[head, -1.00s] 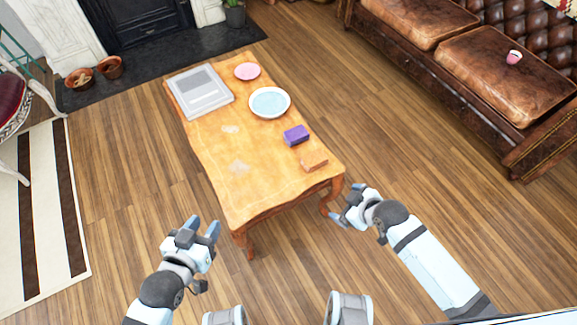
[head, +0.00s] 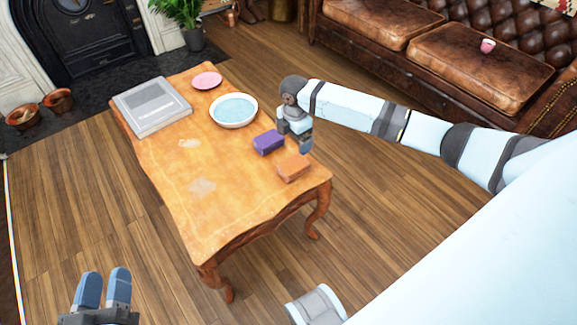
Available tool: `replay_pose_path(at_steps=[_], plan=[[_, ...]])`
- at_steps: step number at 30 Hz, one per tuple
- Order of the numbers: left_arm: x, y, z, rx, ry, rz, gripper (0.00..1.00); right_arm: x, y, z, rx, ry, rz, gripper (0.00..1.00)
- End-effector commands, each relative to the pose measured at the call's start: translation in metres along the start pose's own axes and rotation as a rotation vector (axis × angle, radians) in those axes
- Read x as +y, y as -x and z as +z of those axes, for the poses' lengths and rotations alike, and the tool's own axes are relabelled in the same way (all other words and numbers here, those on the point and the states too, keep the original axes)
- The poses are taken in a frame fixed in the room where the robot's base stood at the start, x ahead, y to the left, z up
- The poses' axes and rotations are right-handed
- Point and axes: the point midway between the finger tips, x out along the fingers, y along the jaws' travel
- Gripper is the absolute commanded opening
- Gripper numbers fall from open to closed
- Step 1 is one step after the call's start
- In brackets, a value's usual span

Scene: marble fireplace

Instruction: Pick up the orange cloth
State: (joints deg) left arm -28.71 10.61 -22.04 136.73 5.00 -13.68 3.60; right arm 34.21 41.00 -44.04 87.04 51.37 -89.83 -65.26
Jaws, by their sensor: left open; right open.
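The orange cloth (head: 294,168) is a small folded block lying near the right front corner of the wooden table (head: 215,215). My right gripper (head: 303,146) is open and empty, fingers pointing down, just beyond and slightly right of the cloth, apart from it in the picture. Its exact height over the table is hard to tell. My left gripper (head: 103,285) is open and empty at the lower left, away from the table.
A purple folded block (head: 268,142) lies close behind the cloth. A white bowl with blue inside (head: 234,110), a pink plate (head: 207,81) and a grey book (head: 152,106) stand further back. The front left tabletop is clear. A leather sofa (head: 470,75) stands at the right.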

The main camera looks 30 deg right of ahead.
Motion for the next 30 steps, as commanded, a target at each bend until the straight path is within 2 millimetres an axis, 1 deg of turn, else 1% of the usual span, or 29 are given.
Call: replay_pose_path(at_steps=[1,6,9,11,14,19,24,30], plan=[[0.002,-0.001,-0.002,0.027,0.003,0.011,0.43,-0.001,-0.014,-0.001,0.001,-0.001,-0.002,0.96],[0.012,-0.002,-0.019,0.131,0.021,0.052,0.43,-0.001,-0.049,-0.001,0.000,-0.002,-0.001,0.96],[0.013,-0.002,-0.017,0.124,0.026,0.059,0.43,0.000,-0.064,0.000,0.001,-0.003,0.001,0.96],[0.013,-0.002,-0.017,0.123,0.028,0.062,0.43,0.000,-0.068,-0.001,0.001,-0.002,0.002,0.96],[0.013,-0.003,-0.010,0.107,0.030,0.065,0.43,-0.001,-0.078,-0.001,0.001,-0.002,0.001,0.96],[0.009,-0.004,0.016,0.028,0.031,0.070,0.43,-0.004,-0.107,0.000,0.001,-0.001,0.001,0.96],[0.008,-0.005,0.025,-0.015,0.032,0.074,0.43,-0.003,-0.120,0.001,0.000,-0.002,0.002,0.96],[0.008,-0.005,0.025,-0.022,0.032,0.075,0.43,-0.003,-0.120,0.001,0.000,-0.002,0.003,0.96]])
